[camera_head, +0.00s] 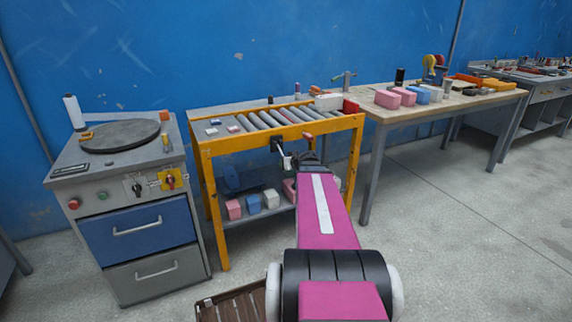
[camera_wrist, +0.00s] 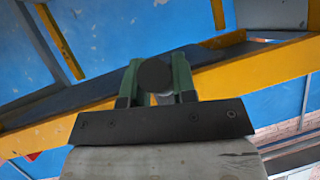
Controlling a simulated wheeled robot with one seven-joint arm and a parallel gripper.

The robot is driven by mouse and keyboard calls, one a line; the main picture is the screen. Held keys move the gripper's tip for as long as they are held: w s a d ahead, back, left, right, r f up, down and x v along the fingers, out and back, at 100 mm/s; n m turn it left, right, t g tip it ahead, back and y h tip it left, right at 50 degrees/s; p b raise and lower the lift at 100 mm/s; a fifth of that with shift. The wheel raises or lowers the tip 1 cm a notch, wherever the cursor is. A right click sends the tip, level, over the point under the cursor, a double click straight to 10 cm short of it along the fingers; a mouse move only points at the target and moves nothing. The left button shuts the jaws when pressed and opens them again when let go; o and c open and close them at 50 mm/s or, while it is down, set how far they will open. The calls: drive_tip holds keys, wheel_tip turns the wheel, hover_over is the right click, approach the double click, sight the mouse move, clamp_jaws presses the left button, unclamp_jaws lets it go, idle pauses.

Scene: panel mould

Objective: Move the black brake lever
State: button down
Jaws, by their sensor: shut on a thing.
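The black brake lever shows in the wrist view as a round black knob (camera_wrist: 155,74) with a short grey rod below it. It sits between the two green fingers of my gripper (camera_wrist: 156,82), which are shut on it from both sides. In the head view my gripper (camera_head: 293,161) is at the front of the yellow roller table, beside a small black plate (camera_head: 277,144) on its front rail. My arm hides part of this spot, and most of the lever's shaft cannot be made out.
The yellow roller table (camera_head: 232,146) has boxes on its lower shelf. A red-tipped handle (camera_head: 308,137) stands close above my gripper. A grey cabinet (camera_head: 130,285) with a round plate is at left. A wooden workbench (camera_head: 425,108) is at right. Floor at right is clear.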

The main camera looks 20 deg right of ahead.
idle(0.3)
drive_tip(key=c, duration=0.9)
unclamp_jaws()
drive_tip(key=shift+f, duration=0.1)
drive_tip(key=v, duration=1)
drive_tip(key=shift+s+d, duration=0.1)
drive_tip(key=shift+s, duration=0.25)
drive_tip(key=s+a+f+g+h, duration=0.1)
drive_tip(key=s+a+f+g, duration=0.2)
drive_tip(key=a, duration=0.5)
drive_tip(key=s+a+f+g+h, duration=0.1)
drive_tip(key=s+a+f+g, duration=0.2)
drive_tip(key=a+f+g, duration=0.2)
drive_tip(key=s+a+f+g, duration=0.4)
drive_tip(key=a+f, duration=0.4)
drive_tip(key=a, duration=0.5)
drive_tip(key=shift+a+f+h, duration=0.1)
drive_tip(key=shift+f+h, duration=0.25)
drive_tip(key=shift+h, duration=0.05)
